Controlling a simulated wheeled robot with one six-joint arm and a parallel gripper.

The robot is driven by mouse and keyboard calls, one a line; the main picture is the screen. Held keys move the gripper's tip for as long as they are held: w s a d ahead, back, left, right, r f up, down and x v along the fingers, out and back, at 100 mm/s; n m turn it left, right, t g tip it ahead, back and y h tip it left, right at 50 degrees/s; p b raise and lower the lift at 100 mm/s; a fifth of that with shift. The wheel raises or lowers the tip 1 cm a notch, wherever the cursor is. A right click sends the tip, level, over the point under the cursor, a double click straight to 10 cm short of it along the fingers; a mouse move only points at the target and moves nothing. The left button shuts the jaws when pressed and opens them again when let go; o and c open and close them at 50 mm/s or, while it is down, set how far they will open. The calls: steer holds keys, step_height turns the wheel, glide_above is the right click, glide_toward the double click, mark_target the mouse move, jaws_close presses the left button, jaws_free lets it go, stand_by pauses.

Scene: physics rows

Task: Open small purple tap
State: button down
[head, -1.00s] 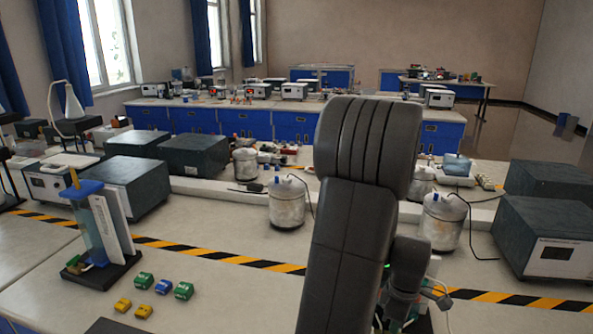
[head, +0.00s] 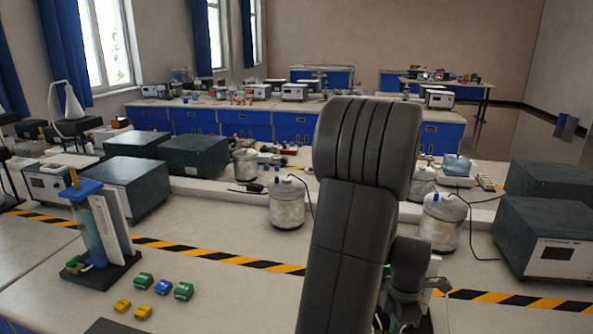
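I cannot make out a small purple tap in the head view. My own dark grey arm rises through the middle of the picture and hides part of the bench. The wrist end of my arm, with my gripper (head: 408,308), shows only in part at the lower edge, right of the large arm link. Its fingertips are hidden, so I cannot see whether it is open or shut or whether it touches anything.
Green, blue and yellow small blocks (head: 163,287) lie on the near bench at left, beside a blue-topped stand (head: 92,225). Metal canisters (head: 286,203) and (head: 442,220) stand behind a striped tape line. Dark instrument boxes (head: 545,235) stand at right.

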steer(key=c, duration=1.9)
jaws_free()
steer(key=shift+c, duration=0.2)
steer(key=shift+r, duration=0.1)
step_height(320, 180, up, 7)
steer(key=p, duration=0.5)
steer(key=shift+f, duration=0.2)
steer(key=shift+f+b, duration=2.5)
steer(key=shift+f, duration=0.9)
steer(key=shift+r, duration=0.1)
